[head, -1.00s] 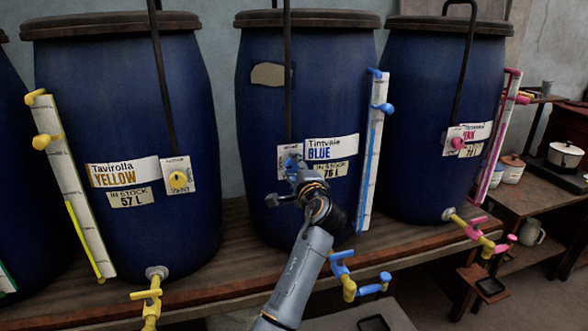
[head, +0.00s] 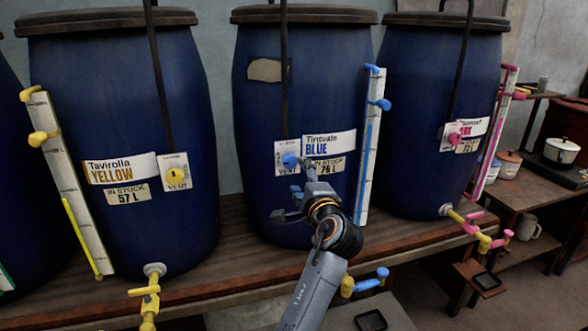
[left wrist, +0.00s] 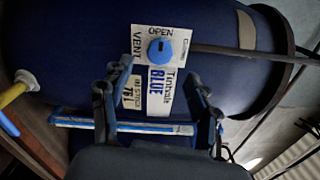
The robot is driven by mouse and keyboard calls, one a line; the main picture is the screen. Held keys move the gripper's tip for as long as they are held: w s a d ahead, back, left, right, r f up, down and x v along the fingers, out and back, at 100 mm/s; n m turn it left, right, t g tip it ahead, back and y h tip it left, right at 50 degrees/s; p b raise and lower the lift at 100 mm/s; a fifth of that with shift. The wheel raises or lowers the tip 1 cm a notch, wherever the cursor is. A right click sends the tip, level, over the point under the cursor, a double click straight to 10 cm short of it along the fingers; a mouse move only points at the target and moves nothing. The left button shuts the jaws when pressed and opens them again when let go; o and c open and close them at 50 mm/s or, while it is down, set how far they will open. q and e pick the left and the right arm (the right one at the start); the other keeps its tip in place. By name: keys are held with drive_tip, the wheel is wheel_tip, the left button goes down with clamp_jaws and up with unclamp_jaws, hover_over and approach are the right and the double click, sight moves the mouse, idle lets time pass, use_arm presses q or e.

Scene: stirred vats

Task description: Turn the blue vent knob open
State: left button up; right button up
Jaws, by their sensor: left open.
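The blue vent knob (head: 290,160) sits on a white plate on the middle vat (head: 255,115), left of its "Tintvale BLUE" label. In the left wrist view the round knob (left wrist: 160,51) lies between the words OPEN and CLOSED. A small dark mark on it seems to face OPEN, but it is too small to be sure. My left gripper (head: 295,195) is open and empty, just below and right of the knob in the head view. In the left wrist view its fingers (left wrist: 160,85) are spread, with the knob beyond their tips and untouched. My right gripper is not in view.
A sight tube with blue fittings (head: 370,150) stands right of the label. A blue tap (head: 365,282) juts out below. A dark pipe (head: 285,80) runs down to the vent plate. Yellow (head: 115,120) and pink-fitted (head: 440,110) vats flank it on the wooden bench (head: 235,260).

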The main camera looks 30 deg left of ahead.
use_arm(q)
drive_tip(key=v, duration=0.4)
drive_tip(key=shift+s+d, duration=0.15)
